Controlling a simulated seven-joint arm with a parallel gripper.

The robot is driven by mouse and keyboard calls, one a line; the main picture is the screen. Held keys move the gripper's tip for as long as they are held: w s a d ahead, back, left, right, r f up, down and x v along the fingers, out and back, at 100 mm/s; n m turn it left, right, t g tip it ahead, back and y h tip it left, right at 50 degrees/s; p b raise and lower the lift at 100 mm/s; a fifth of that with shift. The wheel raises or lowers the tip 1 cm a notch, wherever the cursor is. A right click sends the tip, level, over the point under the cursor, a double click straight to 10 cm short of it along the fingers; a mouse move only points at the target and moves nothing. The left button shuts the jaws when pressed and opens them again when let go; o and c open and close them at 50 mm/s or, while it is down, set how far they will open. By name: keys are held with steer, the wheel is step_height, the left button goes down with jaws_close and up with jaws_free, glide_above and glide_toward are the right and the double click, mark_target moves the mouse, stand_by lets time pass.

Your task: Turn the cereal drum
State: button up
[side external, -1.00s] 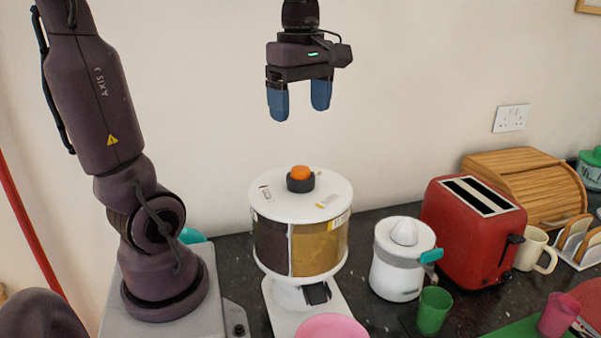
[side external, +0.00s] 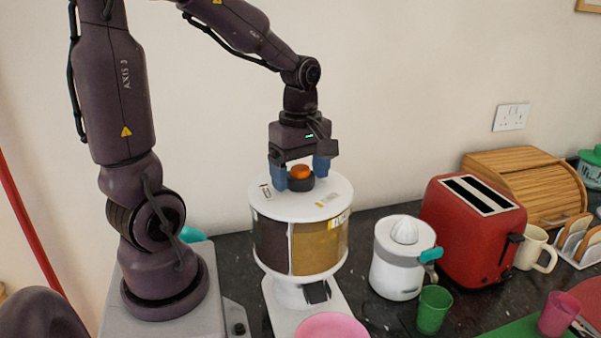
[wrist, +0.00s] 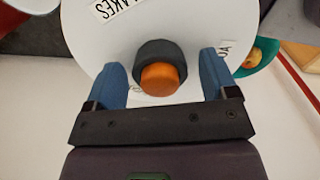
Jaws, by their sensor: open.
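The cereal drum (side external: 318,246) is a round dispenser with a white top, a dark section and a golden section at its front, standing on a white base (side external: 322,309). A knob with an orange cap (side external: 300,171) and a dark collar sits at the middle of its top. The orange cap also shows in the wrist view (wrist: 160,79). My gripper (side external: 300,182) is open, pointing down, with its blue fingers on either side of the knob. In the wrist view gaps show between the knob and both fingers (wrist: 163,80). Part of the white top is hidden behind the fingers.
A white juicer (side external: 396,268) with a teal spout stands right of the drum, then a red toaster (side external: 470,235). A pink bowl (side external: 331,326) is in front of the base. A green cup (side external: 433,310) stands before the juicer. The wall is close behind.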

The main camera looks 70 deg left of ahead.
steer(key=shift+f, duration=0.15)
steer(key=shift+c, duration=0.4)
steer(key=c, duration=1.2)
